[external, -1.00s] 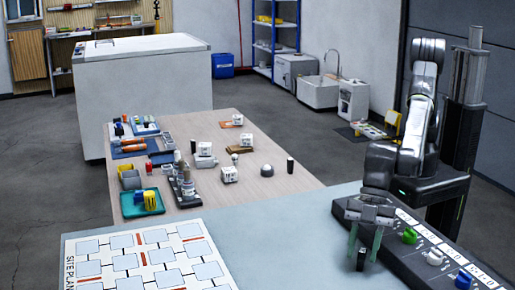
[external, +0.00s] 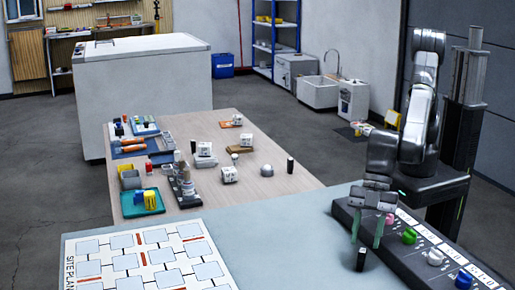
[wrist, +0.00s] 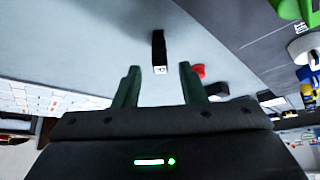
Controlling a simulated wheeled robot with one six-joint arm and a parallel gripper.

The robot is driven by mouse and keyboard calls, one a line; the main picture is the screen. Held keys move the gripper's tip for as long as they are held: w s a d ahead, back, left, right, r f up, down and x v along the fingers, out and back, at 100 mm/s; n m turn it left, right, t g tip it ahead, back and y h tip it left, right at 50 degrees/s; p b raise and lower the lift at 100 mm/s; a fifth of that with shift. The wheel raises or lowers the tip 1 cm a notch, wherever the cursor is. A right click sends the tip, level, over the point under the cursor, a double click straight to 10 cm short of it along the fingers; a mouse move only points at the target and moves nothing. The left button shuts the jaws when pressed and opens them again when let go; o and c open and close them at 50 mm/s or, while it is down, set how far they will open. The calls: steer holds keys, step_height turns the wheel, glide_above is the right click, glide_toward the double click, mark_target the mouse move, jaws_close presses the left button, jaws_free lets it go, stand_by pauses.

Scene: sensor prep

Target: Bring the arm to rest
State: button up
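My gripper (external: 366,240) hangs over the grey-blue table (external: 290,230), fingers pointing down. Its two green fingers are apart with nothing between them; in the wrist view the gripper (wrist: 160,80) also shows a clear gap. A small black cylinder (external: 361,259) with a pale end stands on the table just below the fingertips. In the wrist view the black cylinder (wrist: 159,48) lies beyond the fingertips, apart from them. My arm rises behind the gripper at the right.
A dark control panel (external: 415,262) with pink, green (external: 409,236), white and blue knobs lies close to the gripper's right. A site plan board (external: 150,258) lies at the left. A wooden table (external: 265,190) with several small items stands behind. The middle of the grey-blue table is clear.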

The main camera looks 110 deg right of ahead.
mark_target(362, 254)
steer(key=v, duration=0.7)
steer(key=x, duration=1.2)
steer(key=shift+s+d, duration=0.1)
steer(key=r, duration=1)
steer(key=shift+w+d, duration=0.25)
steer(key=shift+w, duration=0.05)
steer(key=w+d+m+t+h, duration=0.1)
steer(key=w+d+m, duration=0.2)
steer(key=w+d, duration=0.5)
steer(key=w+d+f+m+h, duration=0.1)
steer(key=w+d+m+h, duration=0.3)
steer(key=d, duration=0.8)
steer(key=w+d+m+t+y, duration=0.1)
steer(key=w+d+m, duration=0.1)
steer(key=w+d, duration=0.6)
steer(key=d+f+m+g+h+p, duration=0.1)
steer(key=d+m+h, duration=0.3)
steer(key=d, duration=3.9)
steer(key=m, duration=0.6)
steer(key=shift+d+f+g+h+p, duration=0.35)
steer(key=shift+d+f+g+h, duration=0.05)
steer(key=shift+w, duration=0.15)
